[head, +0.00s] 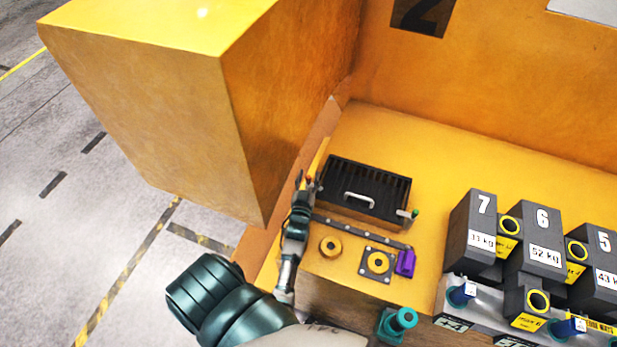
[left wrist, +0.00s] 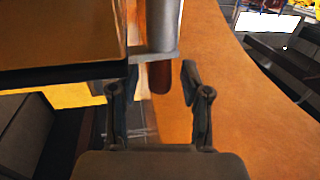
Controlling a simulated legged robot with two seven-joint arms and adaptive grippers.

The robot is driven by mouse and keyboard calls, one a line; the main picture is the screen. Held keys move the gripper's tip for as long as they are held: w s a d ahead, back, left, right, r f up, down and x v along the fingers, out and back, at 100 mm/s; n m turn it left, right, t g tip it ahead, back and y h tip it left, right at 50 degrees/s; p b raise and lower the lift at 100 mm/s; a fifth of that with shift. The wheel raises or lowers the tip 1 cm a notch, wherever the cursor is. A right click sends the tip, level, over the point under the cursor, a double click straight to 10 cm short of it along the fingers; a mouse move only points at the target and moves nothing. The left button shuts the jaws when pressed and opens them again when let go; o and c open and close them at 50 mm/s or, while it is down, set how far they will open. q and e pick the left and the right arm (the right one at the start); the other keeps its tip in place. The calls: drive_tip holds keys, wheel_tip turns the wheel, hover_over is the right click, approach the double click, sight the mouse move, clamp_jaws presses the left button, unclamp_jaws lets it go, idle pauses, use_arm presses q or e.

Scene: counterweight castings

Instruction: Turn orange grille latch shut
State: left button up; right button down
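The black slatted grille (head: 340,178) with a pale handle (head: 358,200) lies on the yellow casting. The orange latch shows as a small reddish tip (head: 309,181) at the grille's left side, partly hidden by my gripper. In the left wrist view its orange-brown grip (left wrist: 160,78) sits below a grey metal post (left wrist: 162,24). My left gripper (head: 303,184) is at this latch. In the left wrist view its fingers (left wrist: 161,76) are apart, one on either side of the grip, with visible gaps. A green-tipped latch (head: 414,213) is at the grille's right corner. My right gripper is out of view.
A tall yellow block (head: 150,100) rises close on the left. In front of the grille are a yellow ring (head: 330,247), a square flanged plate (head: 377,263) and a purple piece (head: 406,262). Numbered grey weights (head: 470,235) stand at the right.

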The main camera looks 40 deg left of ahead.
use_arm(q)
drive_tip(key=shift+r, duration=0.1)
drive_tip(key=v, duration=0.7)
drive_tip(key=shift+s+d, duration=0.2)
drive_tip(key=shift+s, duration=0.05)
drive_tip(key=shift+w, duration=0.1)
